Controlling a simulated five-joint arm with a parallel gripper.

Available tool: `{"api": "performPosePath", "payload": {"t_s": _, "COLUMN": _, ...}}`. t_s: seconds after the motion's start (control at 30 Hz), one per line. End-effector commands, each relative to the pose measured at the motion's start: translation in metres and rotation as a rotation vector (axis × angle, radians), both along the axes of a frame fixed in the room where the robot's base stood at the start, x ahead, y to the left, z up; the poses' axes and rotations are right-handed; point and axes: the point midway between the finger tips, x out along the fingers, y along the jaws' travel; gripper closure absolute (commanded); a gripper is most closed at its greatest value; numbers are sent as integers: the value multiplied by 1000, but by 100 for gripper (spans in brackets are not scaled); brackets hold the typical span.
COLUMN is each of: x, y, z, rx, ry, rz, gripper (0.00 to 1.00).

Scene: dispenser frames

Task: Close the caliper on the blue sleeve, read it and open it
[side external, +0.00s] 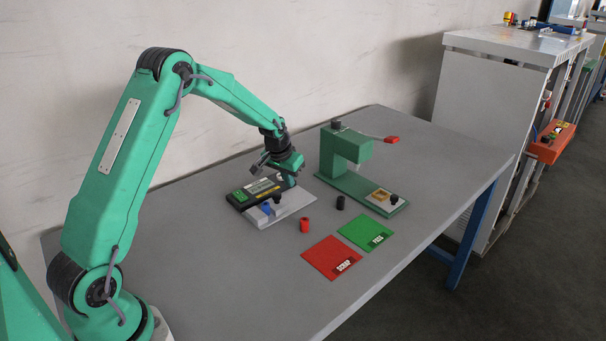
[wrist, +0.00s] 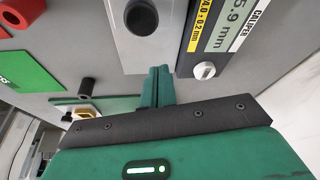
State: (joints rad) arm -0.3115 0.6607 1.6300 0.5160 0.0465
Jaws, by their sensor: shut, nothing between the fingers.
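The caliper (side external: 290,208) is a light grey plate with a dark readout housing behind it; it also shows in the wrist view (wrist: 120,50). The blue sleeve (side external: 267,209) stands on the plate near a black knob (side external: 277,198); I do not see the sleeve in the wrist view. The readout (wrist: 236,22) shows digits ending in "5.9 mm", cut off by the frame edge, beside a yellow tolerance label (wrist: 197,27). A white round button (wrist: 204,70) is on the housing's end. My gripper (side external: 291,181) is shut and empty at that end, its fingers (wrist: 159,72) left of the button.
A red sleeve (side external: 305,225) and a black sleeve (side external: 341,203) stand on the table. A red SCRAP mat (side external: 328,256) and a green PASS mat (side external: 362,230) lie at the front. A green press-like stand (side external: 328,155) with a red-tipped lever is behind right. The table's right side is clear.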

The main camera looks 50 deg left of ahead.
Motion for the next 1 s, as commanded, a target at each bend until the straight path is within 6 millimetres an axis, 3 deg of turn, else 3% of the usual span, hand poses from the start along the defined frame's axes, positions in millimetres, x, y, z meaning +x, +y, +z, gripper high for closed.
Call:
{"api": "performPosePath", "payload": {"t_s": 0.6, "x": -26, "y": -7, "z": 76, "rx": 2, "ry": -3, "rz": 0, "gripper": 100}}
{"api": "performPosePath", "payload": {"t_s": 1.0, "x": -33, "y": -9, "z": 94, "rx": 1, "ry": -1, "rz": 0, "gripper": 98}}
